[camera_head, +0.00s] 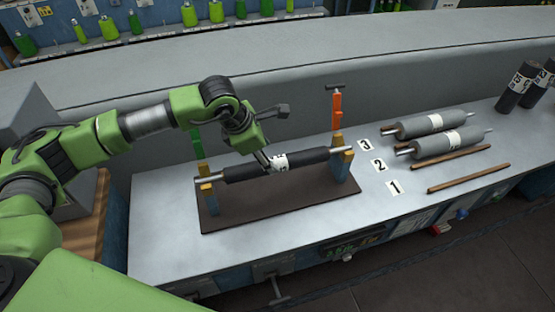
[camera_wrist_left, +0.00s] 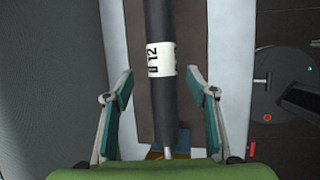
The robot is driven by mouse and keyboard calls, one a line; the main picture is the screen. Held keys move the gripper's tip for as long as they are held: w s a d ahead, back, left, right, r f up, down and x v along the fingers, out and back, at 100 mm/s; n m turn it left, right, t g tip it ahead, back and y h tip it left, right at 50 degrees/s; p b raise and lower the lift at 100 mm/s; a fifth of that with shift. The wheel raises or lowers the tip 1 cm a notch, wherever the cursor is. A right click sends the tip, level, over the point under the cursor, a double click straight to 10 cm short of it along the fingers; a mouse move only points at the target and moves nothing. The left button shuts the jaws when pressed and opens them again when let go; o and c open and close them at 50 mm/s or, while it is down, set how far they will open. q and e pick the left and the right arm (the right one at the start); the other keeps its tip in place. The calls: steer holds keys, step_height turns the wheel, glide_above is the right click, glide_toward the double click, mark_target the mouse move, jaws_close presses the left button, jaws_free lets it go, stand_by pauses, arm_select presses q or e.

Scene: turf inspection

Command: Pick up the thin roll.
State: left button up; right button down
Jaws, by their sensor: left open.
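A thin black roll (camera_head: 308,157) with a white label lies level across a stand with a dark base plate (camera_head: 285,205). Its bare metal ends rest on the stand's two end supports. My left gripper (camera_head: 274,135) is over the roll's middle, one finger on each side. In the left wrist view the roll (camera_wrist_left: 160,108) runs between the two open fingers of the gripper (camera_wrist_left: 160,82), with clear gaps on both sides. The label there seems to read 12. The fingers do not appear to grip it. My right gripper is not in view.
An orange-handled clamp (camera_head: 337,110) and a green-handled one (camera_head: 197,141) rise at the stand's ends. Two thicker grey rolls (camera_head: 447,143) lie to the right, past number cards (camera_head: 380,165). The bench front edge is mostly clear.

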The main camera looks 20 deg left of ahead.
mark_target(273, 161)
arm_select(q)
steer(key=shift+d+f+p, duration=0.15)
steer(key=shift+f+p, duration=0.25)
steer(key=shift+f, duration=0.05)
steer(key=p+x, duration=0.2)
steer(key=x, duration=0.2)
steer(key=shift+f, duration=0.2)
steer(key=shift+w+f, duration=0.15)
steer(key=shift+f, duration=0.05)
jaws_close()
steer(key=shift+r, duration=0.15)
